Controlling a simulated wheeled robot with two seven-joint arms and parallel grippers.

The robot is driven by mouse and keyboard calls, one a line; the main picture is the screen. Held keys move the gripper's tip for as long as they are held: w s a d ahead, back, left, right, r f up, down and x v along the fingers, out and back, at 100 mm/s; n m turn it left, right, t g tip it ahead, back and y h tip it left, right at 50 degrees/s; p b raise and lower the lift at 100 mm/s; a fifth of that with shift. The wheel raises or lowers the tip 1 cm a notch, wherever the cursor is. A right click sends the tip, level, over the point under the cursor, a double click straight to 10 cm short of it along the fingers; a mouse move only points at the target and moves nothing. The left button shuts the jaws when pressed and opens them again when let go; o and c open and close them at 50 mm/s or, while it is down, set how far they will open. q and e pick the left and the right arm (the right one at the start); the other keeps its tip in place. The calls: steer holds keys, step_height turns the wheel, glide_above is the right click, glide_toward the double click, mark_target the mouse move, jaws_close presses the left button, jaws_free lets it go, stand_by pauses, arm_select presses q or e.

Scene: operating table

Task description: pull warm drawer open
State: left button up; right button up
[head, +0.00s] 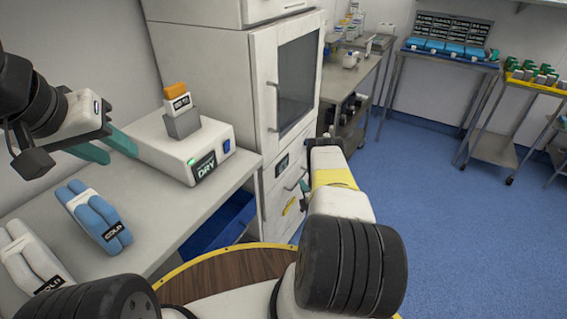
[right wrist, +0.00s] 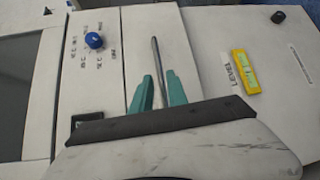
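The white cabinet (head: 262,100) stands beyond the table's right end. Its drawer front (head: 274,201), also in the right wrist view (right wrist: 190,50), looks shut; I cannot read the word warm on it. A thin metal bar handle (right wrist: 156,58) runs along this front. My right gripper (right wrist: 159,74) has its teal fingers apart, one on each side of the handle, with gaps visible; I cannot tell whether the fingers reach past the bar. In the head view my right arm mostly hides that gripper. My left gripper (head: 112,150) is open and empty above the table, left of the DRY device.
The DRY device (head: 185,150) and blue-and-white COLD packs (head: 95,215) are on the grey table (head: 165,225). A blue bin (head: 215,225) is below it. The cabinet has a blue knob (right wrist: 95,40) and a yellow LEVEL label (right wrist: 245,73). Blue floor (head: 440,220) at right is open.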

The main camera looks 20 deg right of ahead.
mark_target(300, 179)
steer(key=w, duration=0.6)
steer(key=shift+d+f, duration=0.25)
steer(key=shift+f, duration=0.15)
steer(key=shift+c, duration=0.2)
jaws_close()
stand_by(0.8)
